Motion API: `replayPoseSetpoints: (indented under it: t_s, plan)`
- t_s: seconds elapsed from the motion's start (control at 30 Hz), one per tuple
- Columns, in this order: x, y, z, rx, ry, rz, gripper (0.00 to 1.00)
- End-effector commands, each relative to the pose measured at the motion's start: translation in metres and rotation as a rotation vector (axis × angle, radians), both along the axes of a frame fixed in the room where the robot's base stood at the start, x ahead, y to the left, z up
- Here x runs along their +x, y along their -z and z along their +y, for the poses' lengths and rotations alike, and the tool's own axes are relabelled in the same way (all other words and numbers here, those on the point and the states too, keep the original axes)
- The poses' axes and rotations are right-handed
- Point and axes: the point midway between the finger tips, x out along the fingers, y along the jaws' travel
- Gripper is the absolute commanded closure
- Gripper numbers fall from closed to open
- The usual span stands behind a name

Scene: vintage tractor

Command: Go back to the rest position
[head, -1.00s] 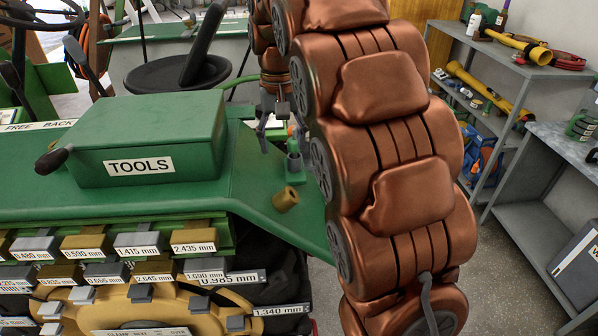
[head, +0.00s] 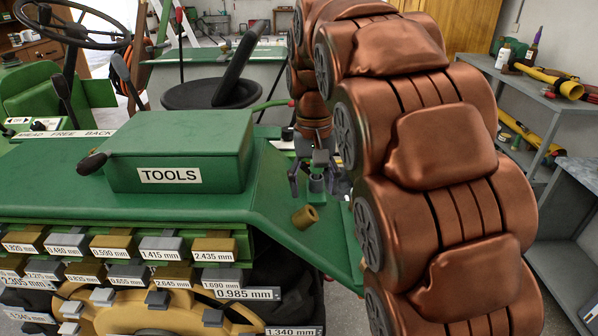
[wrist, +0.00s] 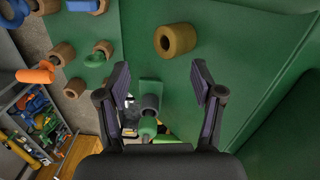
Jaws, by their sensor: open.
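My gripper (head: 317,184) hangs at the end of my arm, over the right end of the green tractor deck (head: 236,206). In the wrist view my gripper (wrist: 158,85) is open, its two dark fingers spread with nothing held between them. A brass-coloured bushing (head: 305,217) lies on the deck just below and left of the gripper. It also shows in the wrist view, where the bushing (wrist: 175,40) is beyond the fingertips and apart from them. A green stand (wrist: 150,92) appears between the fingers in the wrist view, at a depth I cannot tell.
A green TOOLS box (head: 180,150) stands on the deck left of the gripper. Labelled blocks (head: 160,248) line the deck's front side. A steering wheel (head: 72,24) and black seat (head: 198,94) are behind. Grey shelves (head: 545,100) with yellow tools stand at the right.

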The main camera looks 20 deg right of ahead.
Motion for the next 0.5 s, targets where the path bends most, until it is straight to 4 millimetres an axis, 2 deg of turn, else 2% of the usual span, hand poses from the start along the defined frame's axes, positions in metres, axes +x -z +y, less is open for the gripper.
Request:
replayPoseSetpoints:
  t_s: [0.17,0.5]
  plan:
    - [-0.023,0.006,0.008,0.003,-0.015,0.007,0.33]
    - [-0.114,0.042,0.034,0.016,-0.093,0.043,0.33]
